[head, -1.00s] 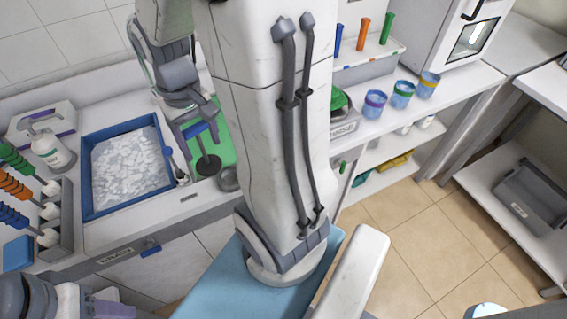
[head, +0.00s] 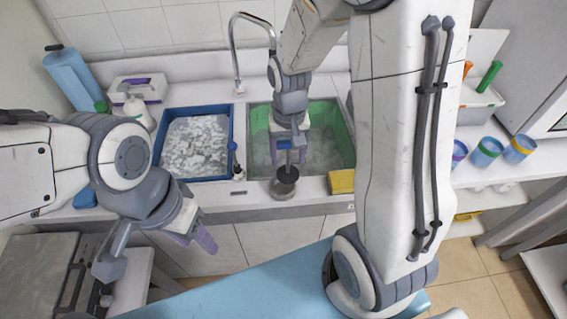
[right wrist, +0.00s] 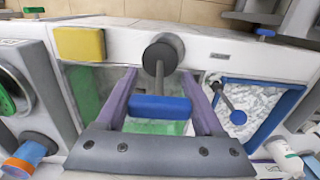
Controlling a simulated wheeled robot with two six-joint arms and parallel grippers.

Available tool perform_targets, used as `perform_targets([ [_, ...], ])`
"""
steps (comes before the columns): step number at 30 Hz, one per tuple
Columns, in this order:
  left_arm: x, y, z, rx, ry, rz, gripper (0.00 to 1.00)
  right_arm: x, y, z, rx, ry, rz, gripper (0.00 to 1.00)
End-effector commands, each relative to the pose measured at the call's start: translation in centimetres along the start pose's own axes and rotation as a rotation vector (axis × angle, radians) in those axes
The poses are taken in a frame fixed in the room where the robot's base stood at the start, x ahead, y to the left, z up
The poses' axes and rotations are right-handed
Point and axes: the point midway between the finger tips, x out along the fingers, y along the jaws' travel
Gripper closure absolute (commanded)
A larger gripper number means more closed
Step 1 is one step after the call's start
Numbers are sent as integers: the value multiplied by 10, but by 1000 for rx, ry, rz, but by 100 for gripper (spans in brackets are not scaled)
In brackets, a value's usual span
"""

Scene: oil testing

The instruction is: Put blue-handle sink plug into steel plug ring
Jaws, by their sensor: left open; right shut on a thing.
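My right gripper (head: 288,150) is shut on the blue handle of the sink plug (right wrist: 160,107). The plug's dark round disc (head: 286,174) hangs below the handle, at the sink's front edge. It also shows in the right wrist view (right wrist: 163,52) beyond the fingers. A grey rim (head: 284,190), probably the steel plug ring, shows directly under the disc on the counter. The disc covers most of it, so I cannot tell whether the plug is seated or just above. My left gripper (head: 158,250) is open and empty at the left, in front of the counter.
The sink (head: 330,150) has green inside walls and a tall faucet (head: 235,55) behind. A yellow sponge (head: 341,181) lies right of the plug. A blue tray (head: 157,150) with white pieces stands left. A small blue-topped item (head: 237,165) stands between tray and sink.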

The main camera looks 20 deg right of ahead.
Motion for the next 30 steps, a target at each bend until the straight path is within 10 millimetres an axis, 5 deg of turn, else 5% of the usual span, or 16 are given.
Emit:
perform_targets([
  [15, -12, 1, -1, -1, 0, 0, 50, 48, -13, -5, 4, -2, 1, 89],
  [21, -11, 1, -1, -1, 0, 0, 50, 50, -13, -6, 4, 2, 0, 89],
  [22, -11, 1, -1, -1, 0, 0, 50, 50, -13, -6, 4, 1, 0, 27],
  [24, -11, 1, -1, -1, 0, 0, 50, 50, -13, -6, 4, 2, 0, 1],
  [30, -11, 1, -1, -1, 0, 0, 50, 50, -13, -6, 3, 1, 0, 1],
])
